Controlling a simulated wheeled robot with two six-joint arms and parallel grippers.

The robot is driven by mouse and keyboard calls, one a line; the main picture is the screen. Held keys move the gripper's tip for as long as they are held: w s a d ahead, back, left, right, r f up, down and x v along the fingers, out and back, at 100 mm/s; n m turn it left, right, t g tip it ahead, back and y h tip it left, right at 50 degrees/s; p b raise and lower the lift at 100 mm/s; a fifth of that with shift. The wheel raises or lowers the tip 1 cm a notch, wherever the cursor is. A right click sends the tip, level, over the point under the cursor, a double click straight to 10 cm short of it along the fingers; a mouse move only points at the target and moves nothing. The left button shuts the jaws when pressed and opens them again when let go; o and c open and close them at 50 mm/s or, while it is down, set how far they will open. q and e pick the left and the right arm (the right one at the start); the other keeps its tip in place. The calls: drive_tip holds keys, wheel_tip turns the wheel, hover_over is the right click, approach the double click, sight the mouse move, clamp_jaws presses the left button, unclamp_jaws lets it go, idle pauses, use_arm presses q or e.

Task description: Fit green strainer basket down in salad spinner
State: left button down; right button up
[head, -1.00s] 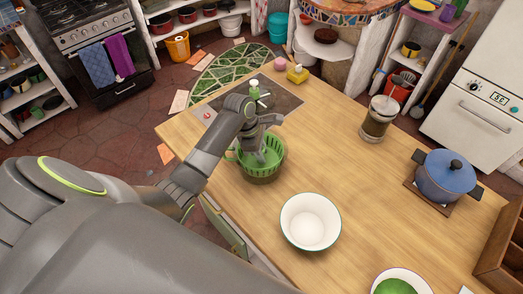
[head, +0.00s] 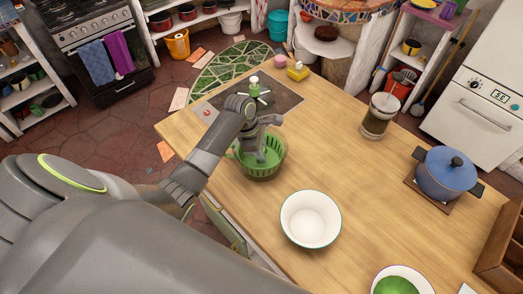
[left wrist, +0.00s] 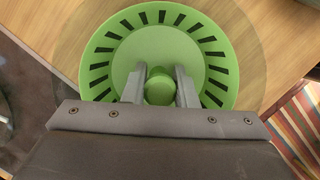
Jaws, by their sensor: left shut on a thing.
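The green strainer basket (head: 275,160) stands at the left part of the counter, with slotted sides and a round central knob. In the left wrist view the basket (left wrist: 118,50) is seen from above. My left gripper (head: 262,154) reaches down into it, and its fingers (left wrist: 160,90) are shut on the knob. The see-through salad spinner bowl (head: 262,178) shows as a darker band around the basket's lower part. The basket looks upright and inside the bowl; whether it touches the bottom is hidden. My right gripper is not in view.
A white bowl (head: 310,220) stands close by on the counter (head: 370,190). A green soap bottle (head: 254,86) and yellow item (head: 298,71) are behind. A glass press (head: 380,115), blue pot (head: 447,173) and wooden crate (head: 503,255) stand right.

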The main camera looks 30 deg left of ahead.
use_arm(q)
drive_tip(key=shift+f, duration=0.55)
drive_tip(key=c, duration=1.1)
unclamp_jaws()
drive_tip(key=b+v, duration=0.2)
drive_tip(key=v, duration=1.5)
drive_tip(key=shift+a+r, duration=0.1)
drive_tip(key=shift+r, duration=0.1)
